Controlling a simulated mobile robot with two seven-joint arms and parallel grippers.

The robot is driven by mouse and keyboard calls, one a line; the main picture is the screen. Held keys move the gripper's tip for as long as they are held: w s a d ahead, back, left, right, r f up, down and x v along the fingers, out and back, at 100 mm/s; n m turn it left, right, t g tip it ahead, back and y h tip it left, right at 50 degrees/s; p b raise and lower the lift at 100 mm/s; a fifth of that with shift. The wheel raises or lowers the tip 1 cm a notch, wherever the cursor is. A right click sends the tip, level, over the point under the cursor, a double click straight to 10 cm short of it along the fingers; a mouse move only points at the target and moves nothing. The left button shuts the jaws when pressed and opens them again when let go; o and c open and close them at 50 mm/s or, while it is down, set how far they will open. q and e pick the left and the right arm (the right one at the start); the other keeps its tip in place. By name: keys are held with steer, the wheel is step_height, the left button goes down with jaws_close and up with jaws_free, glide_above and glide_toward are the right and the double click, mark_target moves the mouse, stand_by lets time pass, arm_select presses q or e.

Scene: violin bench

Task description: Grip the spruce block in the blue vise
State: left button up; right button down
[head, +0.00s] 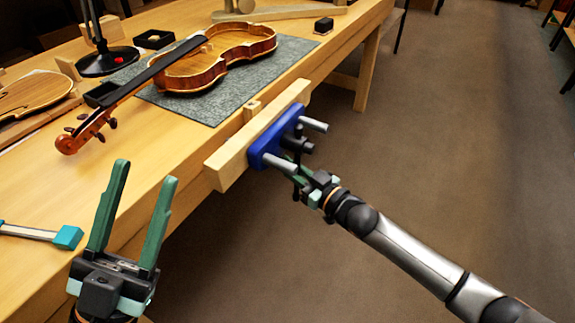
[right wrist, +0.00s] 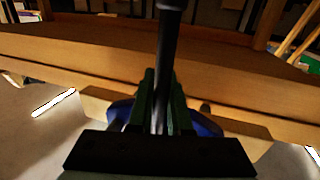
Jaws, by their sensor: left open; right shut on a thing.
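The blue vise (head: 270,145) is on the front edge of the bench, with a long pale wooden jaw (head: 230,167) on its bench side. A small pale block (head: 252,108), which looks like the spruce block, sticks up between this jaw and the bench edge; its lower part is hidden. My right gripper (head: 303,178) is in front of the vise, shut on its handle bar. In the right wrist view the dark handle (right wrist: 168,50) stands between the green fingers, with the blue vise (right wrist: 207,124) behind. My left gripper (head: 146,172) is open and empty at the near left.
A violin (head: 215,58) lies on a grey mat (head: 285,55) on the bench (head: 150,140), its scroll toward the near left. A teal-headed hammer (head: 66,237) lies at the left edge. A black lamp base (head: 105,62) stands behind. The floor right of the bench is clear.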

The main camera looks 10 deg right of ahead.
arm_select(q)
steer(key=shift+r, duration=0.2)
steer(key=w+a+f+n+g+y+p, duration=0.1)
steer(key=w+f+n+g+y+p, duration=0.1)
steer(key=w+f+n+y+p, duration=0.4)
steer(key=w+a+f+n+g+y+p, duration=0.1)
steer(key=f+n+g+y+p, duration=0.2)
steer(key=f, duration=0.6)
steer(key=s+f+g+y+p, duration=0.1)
steer(key=s+f+g, duration=0.3)
steer(key=f, duration=0.4)
steer(key=s+f+g+y+p, duration=0.1)
steer(key=s+f+g, duration=0.3)
steer(key=f, duration=0.5)
steer(key=shift+n+y, duration=0.4)
steer(key=shift+y, duration=0.2)
arm_select(e)
steer(key=s+a+m, duration=0.1)
steer(key=m, duration=0.1)
steer(key=s+a+m+g, duration=0.1)
steer(key=s+m, duration=0.1)
steer(key=s+a+r+m+g, duration=0.1)
steer(key=m, duration=0.1)
steer(key=shift+s+h, duration=0.15)
steer(key=shift+h, duration=0.15)
